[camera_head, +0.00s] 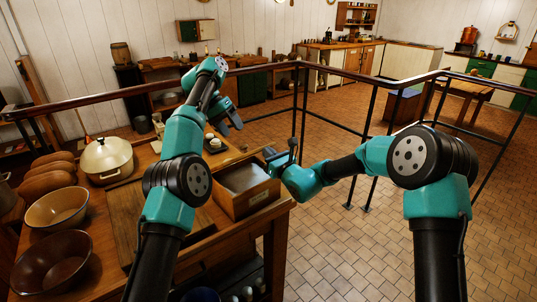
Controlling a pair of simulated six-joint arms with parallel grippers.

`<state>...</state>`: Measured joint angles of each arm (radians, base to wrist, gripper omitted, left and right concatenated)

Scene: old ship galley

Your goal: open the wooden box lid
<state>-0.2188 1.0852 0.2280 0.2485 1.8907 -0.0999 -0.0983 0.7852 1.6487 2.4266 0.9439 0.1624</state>
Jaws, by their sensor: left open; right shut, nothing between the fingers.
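The wooden box (254,199) stands near the right edge of the wooden table, its brown side facing me. A pale grey surface shows inside its top rim; I cannot tell whether this is a lid or the inside of the box. My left gripper (228,120) is above and behind the box, apart from it, with its fingers open and pointing down. My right gripper (274,157) is shut and empty at the box's back right corner, very close to it. I cannot tell whether it touches the box. My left arm hides part of the table left of the box.
A lidded cream pot (107,160), a tan bowl (57,208), a dark brown bowl (52,262) and brown loaves (48,180) stand on the left of the table. A dark tray (216,146) with small items lies behind the box. A railing (330,70) runs behind the table.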

